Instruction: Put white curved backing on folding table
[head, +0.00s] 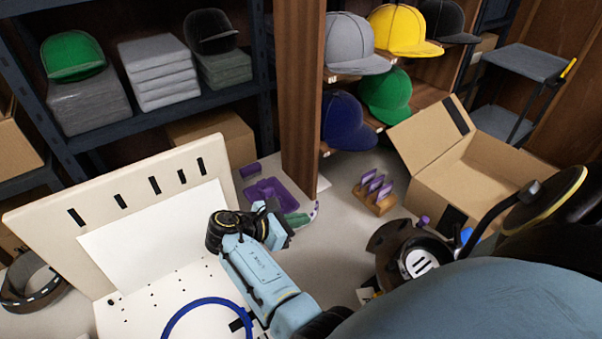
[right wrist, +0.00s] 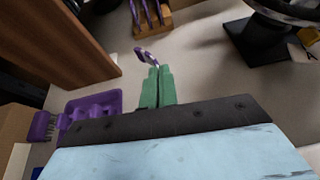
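A white sheet (head: 165,232), which looks like the white curved backing, leans on a beige slotted board (head: 38,218) at the left of the head view. Its lower part reaches a flat white surface, and my right arm covers its right side. My right gripper (head: 298,216) is right of the sheet, low over the grey surface. In the right wrist view its two green fingers (right wrist: 157,88) are pressed together. A small purple-and-white item (right wrist: 145,56) shows at their tips; I cannot tell whether they touch it. I cannot surely pick out the folding table. My left gripper is out of view.
A blue ring (head: 170,322) lies below the sheet. A purple tray (head: 265,190) is beside my gripper. A wooden block (head: 374,201) with purple-handled tools and an open cardboard box (head: 470,180) stand right. A grey-topped stand (head: 525,62) is at the back right.

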